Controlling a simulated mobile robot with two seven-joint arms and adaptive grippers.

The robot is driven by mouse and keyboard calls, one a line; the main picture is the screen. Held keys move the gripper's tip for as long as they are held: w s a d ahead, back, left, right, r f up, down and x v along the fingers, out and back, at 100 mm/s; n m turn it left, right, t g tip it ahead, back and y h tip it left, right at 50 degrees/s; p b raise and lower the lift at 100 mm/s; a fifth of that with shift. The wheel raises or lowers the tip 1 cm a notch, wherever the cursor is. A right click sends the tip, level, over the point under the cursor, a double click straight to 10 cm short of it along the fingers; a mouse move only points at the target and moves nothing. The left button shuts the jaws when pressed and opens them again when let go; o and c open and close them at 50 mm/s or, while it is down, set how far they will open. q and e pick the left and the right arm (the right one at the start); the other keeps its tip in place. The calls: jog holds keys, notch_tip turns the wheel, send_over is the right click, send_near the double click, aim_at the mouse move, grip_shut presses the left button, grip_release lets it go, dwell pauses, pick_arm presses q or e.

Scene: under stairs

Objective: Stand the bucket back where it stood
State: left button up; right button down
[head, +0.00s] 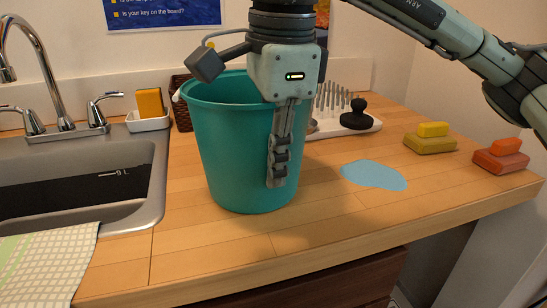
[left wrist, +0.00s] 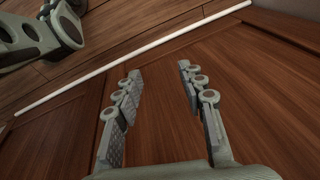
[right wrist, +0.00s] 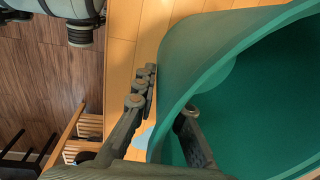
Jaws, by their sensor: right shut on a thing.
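The teal bucket (head: 232,150) is upright over the wooden counter, just right of the sink, in the head view. I cannot tell whether its base touches the wood. My right gripper (head: 279,165) points down and is shut on the bucket's right wall at the rim. One finger is outside; the other is hidden inside the bucket in the head view. The right wrist view shows the bucket wall (right wrist: 190,65) between the fingers. My left gripper (left wrist: 158,72) is open and empty, shown only in the left wrist view, facing brown wood panels.
A light-blue flat patch (head: 374,175) lies on the counter (head: 330,225) right of the bucket. Yellow (head: 431,138) and red (head: 501,156) blocks are at the right. A dish rack (head: 335,112) and a wicker basket (head: 180,112) stand behind. The sink (head: 75,180) is at the left.

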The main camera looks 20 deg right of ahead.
dwell(0.3)
jog(key=shift+f, duration=0.1)
jog(key=c, duration=1.6)
grip_release()
jog(key=r, duration=0.4)
jog(key=s+r, duration=0.1)
jog(key=r, duration=0.7)
jog(key=shift+s+d+r, duration=0.1)
jog(key=shift+s, duration=0.1)
